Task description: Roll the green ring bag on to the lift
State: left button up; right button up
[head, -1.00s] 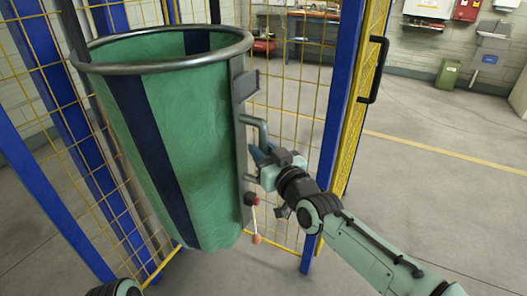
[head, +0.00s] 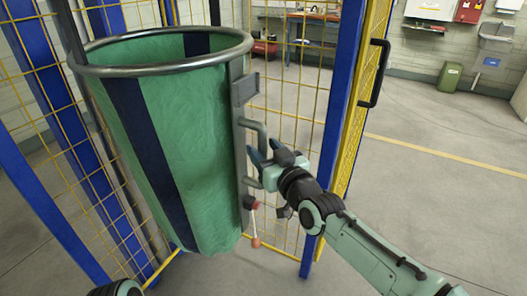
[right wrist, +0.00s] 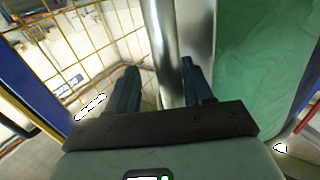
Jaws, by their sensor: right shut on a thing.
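The green ring bag (head: 190,140), with dark blue stripes, hangs from a round metal ring (head: 165,68) at the left of the head view. A metal upright with a bent handle (head: 257,128) is at its right side. My right gripper (head: 264,152) is at this handle. In the right wrist view its fingers (right wrist: 158,65) stand on either side of a metal bar (right wrist: 160,30), with the green cloth just right of them. It is shut on the handle; the exact contact is partly hidden. My left gripper is out of view.
Yellow mesh panels with blue posts (head: 335,120) stand behind and beside the bag. A yellow mesh door with a black handle (head: 374,72) is right of it. The floor (head: 440,210) at right is clear.

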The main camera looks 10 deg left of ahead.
jog(key=shift+f, duration=0.2)
dwell(0.3)
jog(key=shift+d, duration=0.1)
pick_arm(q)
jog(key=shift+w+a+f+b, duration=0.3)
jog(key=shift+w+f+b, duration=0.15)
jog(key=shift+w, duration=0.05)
pick_arm(e)
jog(key=v, duration=1.3)
jog(key=shift+s, duration=0.2)
